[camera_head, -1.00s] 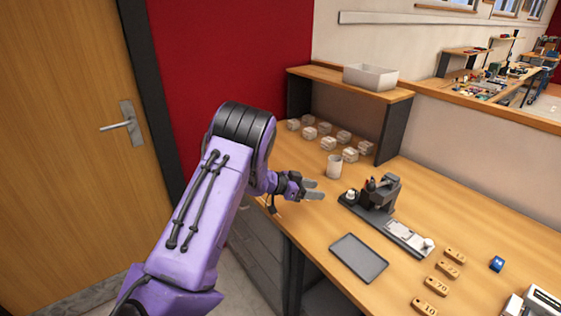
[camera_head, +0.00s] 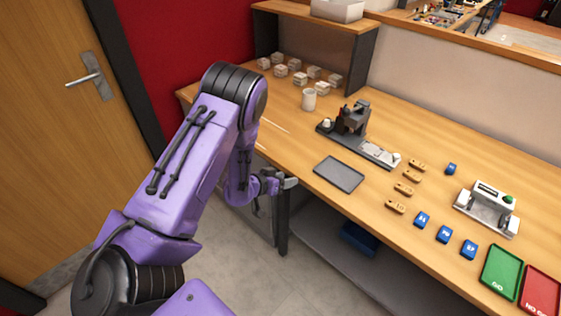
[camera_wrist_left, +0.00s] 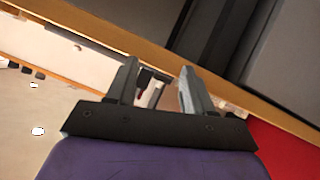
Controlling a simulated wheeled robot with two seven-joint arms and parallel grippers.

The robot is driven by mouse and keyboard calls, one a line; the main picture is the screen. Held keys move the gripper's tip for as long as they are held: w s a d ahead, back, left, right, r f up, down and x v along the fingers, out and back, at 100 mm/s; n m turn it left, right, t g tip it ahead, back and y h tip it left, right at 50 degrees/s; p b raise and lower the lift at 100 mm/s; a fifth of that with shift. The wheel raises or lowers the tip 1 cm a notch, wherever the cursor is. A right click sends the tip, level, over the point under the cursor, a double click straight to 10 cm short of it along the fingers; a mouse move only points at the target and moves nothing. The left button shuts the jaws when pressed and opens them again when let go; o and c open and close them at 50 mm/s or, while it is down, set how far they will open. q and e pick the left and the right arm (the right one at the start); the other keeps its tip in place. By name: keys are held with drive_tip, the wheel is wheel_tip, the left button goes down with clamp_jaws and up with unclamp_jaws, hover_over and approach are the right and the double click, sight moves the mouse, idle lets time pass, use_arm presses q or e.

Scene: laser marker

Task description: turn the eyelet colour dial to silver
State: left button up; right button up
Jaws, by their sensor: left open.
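A dark grey press-like machine (camera_head: 352,118) stands on the wooden bench, with a pale knob (camera_head: 327,125) at its left end and a long flat base reaching to the right. I cannot make out a dial marked with colours or its setting. My left gripper (camera_head: 288,183) is open and empty, in front of the bench's front edge, left of the dark tray and well away from the machine. In the left wrist view the two fingers (camera_wrist_left: 158,74) stand apart with nothing between them. My right gripper is not in view.
The bench holds a dark flat tray (camera_head: 339,174), a white cup (camera_head: 309,99), several small pale blocks (camera_head: 281,70), wooden tags (camera_head: 403,189), blue blocks (camera_head: 444,234), a white device (camera_head: 487,208), a green tray (camera_head: 501,271) and a red tray (camera_head: 541,292). A shelf (camera_head: 318,17) rises behind.

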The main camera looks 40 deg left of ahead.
use_arm(q)
drive_tip(key=shift+n+g+y, duration=0.4)
drive_tip(key=shift+n+y, duration=0.1)
drive_tip(key=shift+n, duration=0.1)
drive_tip(key=s+f, duration=0.1)
drive_tip(key=f, duration=0.1)
drive_tip(key=s+d+f, duration=0.1)
drive_tip(key=shift+s+d+f+b, duration=0.2)
drive_tip(key=shift+s+f+b, duration=0.1)
drive_tip(key=shift+s+f, duration=0.1)
drive_tip(key=s+d+f+n+g+y+b, duration=0.1)
drive_tip(key=s+f, duration=0.3)
drive_tip(key=s, duration=0.5)
drive_tip(key=s+d+f+n+g+y+b, duration=0.1)
drive_tip(key=s+d+f+g+y+b, duration=0.1)
drive_tip(key=s, duration=0.7)
drive_tip(key=s+d+f+n+g+y+b, duration=0.1)
drive_tip(key=s+d+f+n+g+b, duration=0.1)
drive_tip(key=s+f+g, duration=0.3)
drive_tip(key=s+d+f, duration=0.1)
drive_tip(key=s+f, duration=0.2)
drive_tip(key=s, duration=0.2)
drive_tip(key=shift+f+y, duration=0.25)
drive_tip(key=shift+y, duration=0.05)
